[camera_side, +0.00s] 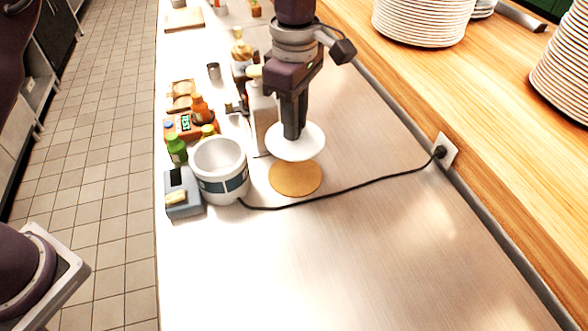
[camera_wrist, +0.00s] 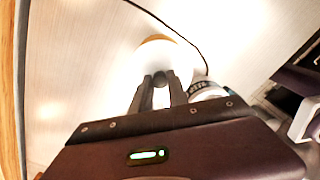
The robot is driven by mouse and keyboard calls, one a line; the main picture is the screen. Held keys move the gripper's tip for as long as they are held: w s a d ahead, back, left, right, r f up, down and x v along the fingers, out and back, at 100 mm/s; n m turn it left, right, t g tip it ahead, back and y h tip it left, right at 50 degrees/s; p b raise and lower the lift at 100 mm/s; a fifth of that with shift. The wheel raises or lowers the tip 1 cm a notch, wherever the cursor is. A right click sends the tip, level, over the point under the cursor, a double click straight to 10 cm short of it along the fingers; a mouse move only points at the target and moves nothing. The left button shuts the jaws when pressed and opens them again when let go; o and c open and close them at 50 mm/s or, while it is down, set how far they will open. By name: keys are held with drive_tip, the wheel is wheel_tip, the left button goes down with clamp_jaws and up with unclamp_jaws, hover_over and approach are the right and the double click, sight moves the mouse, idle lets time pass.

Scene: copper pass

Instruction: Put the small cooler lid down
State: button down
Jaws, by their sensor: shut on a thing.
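The small cooler lid (camera_side: 312,146) is a white disc in the side view, held roughly level above the counter. My gripper (camera_side: 292,134) points down and is shut on its top. In the wrist view the lid (camera_wrist: 128,72) is a washed-out white shape under the fingers of my gripper (camera_wrist: 162,78). A round tan mat (camera_side: 295,180) lies on the counter just below and in front of the lid. The lid looks apart from it, though its far edge is hidden. The white and grey cooler pot (camera_side: 222,182), open at the top, stands left of the mat.
A black cord (camera_side: 340,192) runs along the near side of the mat to a wall socket (camera_side: 445,152). A grey box (camera_side: 183,193), a green bottle (camera_side: 176,150) and a tall dispenser (camera_side: 261,115) crowd the left. Plate stacks (camera_side: 420,20) stand on the wooden shelf. The near counter is clear.

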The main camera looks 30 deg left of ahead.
wheel_tip(320, 180, down, 10)
drive_tip(key=shift+r, duration=0.2)
drive_tip(key=shift+f, duration=0.15)
drive_tip(key=c, duration=1.3)
unclamp_jaws()
wheel_tip(320, 180, up, 12)
drive_tip(key=shift+r, duration=0.2)
